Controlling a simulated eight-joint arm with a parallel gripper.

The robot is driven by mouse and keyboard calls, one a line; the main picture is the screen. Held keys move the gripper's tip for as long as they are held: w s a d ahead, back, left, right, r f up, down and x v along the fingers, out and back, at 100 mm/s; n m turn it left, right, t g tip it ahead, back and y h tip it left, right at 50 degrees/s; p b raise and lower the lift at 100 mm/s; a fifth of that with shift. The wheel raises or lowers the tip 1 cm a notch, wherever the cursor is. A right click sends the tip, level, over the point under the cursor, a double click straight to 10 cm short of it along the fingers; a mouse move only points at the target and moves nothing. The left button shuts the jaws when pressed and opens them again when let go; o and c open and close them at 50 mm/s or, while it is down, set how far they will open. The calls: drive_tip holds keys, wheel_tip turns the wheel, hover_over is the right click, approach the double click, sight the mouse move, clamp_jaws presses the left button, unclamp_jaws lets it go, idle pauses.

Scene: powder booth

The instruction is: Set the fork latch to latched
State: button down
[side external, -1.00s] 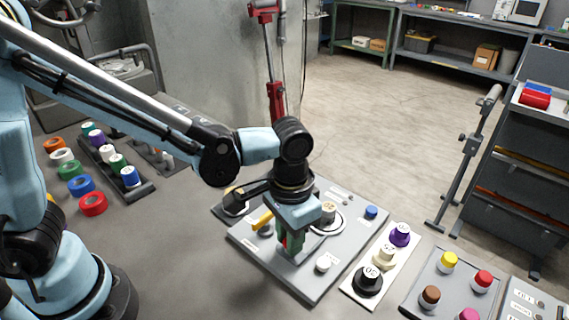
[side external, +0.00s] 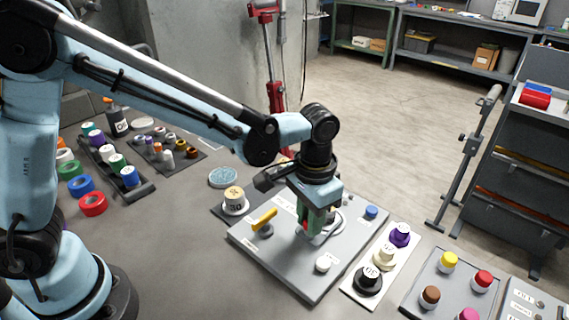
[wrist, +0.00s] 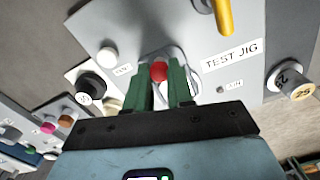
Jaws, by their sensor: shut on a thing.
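The panel (side external: 275,262), labelled TEST JIG in the wrist view (wrist: 272,30), lies flat on the bench. A red ball knob (wrist: 159,71), which I take to be the fork latch's handle, sits between the green fingers of my gripper (wrist: 161,88). My gripper (side external: 306,230) points down over the middle of the panel and is shut on this knob. A pale looped part (wrist: 185,62) shows behind the knob. The latch's lower part is mostly hidden by the fingers, so I cannot tell its exact position.
A yellow handle (side external: 264,219) and a white knob (side external: 323,263) stand on the panel near my gripper. A blue button (side external: 371,212) is at its far right. Numbered knobs (side external: 368,279) stand on a strip to the right. A beige knob (side external: 234,198) stands left of the panel.

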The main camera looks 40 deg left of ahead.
drive_tip(key=shift+w, duration=0.25)
drive_tip(key=c, duration=1)
unclamp_jaws()
drive_tip(key=shift+s+r, duration=0.1)
wheel_tip(320, 180, up, 12)
drive_tip(key=s+a+f+n+t, duration=0.1)
drive_tip(key=s+a+t, duration=0.1)
drive_tip(key=a, duration=0.3)
drive_tip(key=s+a+f+n+t, duration=0.1)
drive_tip(key=s+a+t, duration=0.2)
drive_tip(key=a, duration=0.3)
drive_tip(key=s+a+f+n+t, duration=0.1)
drive_tip(key=s+a+t, duration=0.1)
drive_tip(key=a, duration=0.4)
drive_tip(key=shift+s+f, duration=0.3)
drive_tip(key=shift+s, duration=0.3)
